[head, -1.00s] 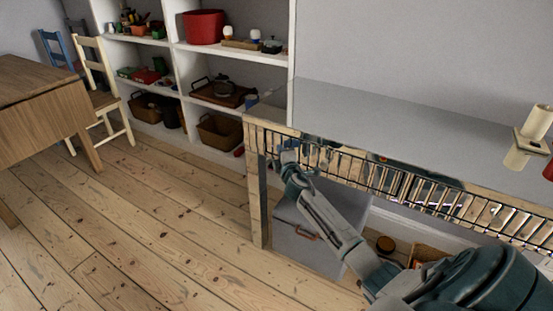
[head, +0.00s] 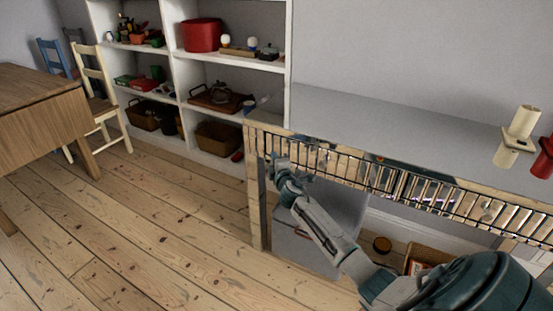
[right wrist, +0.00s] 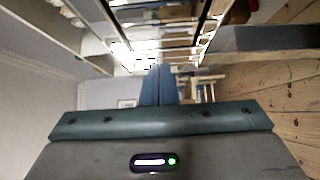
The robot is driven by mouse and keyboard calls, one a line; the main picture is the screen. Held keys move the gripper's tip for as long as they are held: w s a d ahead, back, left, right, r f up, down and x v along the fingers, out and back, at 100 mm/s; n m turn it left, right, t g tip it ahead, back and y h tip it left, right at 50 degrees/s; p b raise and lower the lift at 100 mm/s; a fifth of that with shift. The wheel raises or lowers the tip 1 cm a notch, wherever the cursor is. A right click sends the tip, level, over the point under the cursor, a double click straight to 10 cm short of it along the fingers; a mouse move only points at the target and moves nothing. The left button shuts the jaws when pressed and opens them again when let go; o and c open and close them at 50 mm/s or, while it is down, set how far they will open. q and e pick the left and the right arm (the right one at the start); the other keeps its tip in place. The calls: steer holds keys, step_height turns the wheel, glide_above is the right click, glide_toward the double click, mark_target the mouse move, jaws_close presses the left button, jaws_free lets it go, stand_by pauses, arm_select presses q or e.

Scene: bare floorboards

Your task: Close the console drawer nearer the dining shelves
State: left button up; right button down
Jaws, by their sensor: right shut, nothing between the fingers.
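The console (head: 400,118) is a long grey-topped table with a mirrored, slatted front band, running from the white shelves toward the right. The drawer front nearer the shelves (head: 325,158) is the left part of that band; it looks about level with the rest, and I cannot tell whether any gap remains behind it. My right gripper (head: 277,162) is shut and empty, at the left end of this front; contact is unclear. In the right wrist view its closed blue fingers (right wrist: 158,86) point along beneath bright mirrored slats. My left gripper is out of view.
The dining shelves (head: 288,60) stand beyond the console's left end. A grey box (head: 305,245) and a basket (head: 432,258) sit under the console. A candle holder (head: 517,138) stands on its top. A wooden table (head: 40,105) and chairs are at left, with clear floorboards between.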

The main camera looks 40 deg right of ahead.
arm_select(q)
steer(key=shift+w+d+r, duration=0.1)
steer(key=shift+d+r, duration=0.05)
arm_select(e)
steer(key=v, duration=0.9)
steer(key=shift+s+f, duration=0.25)
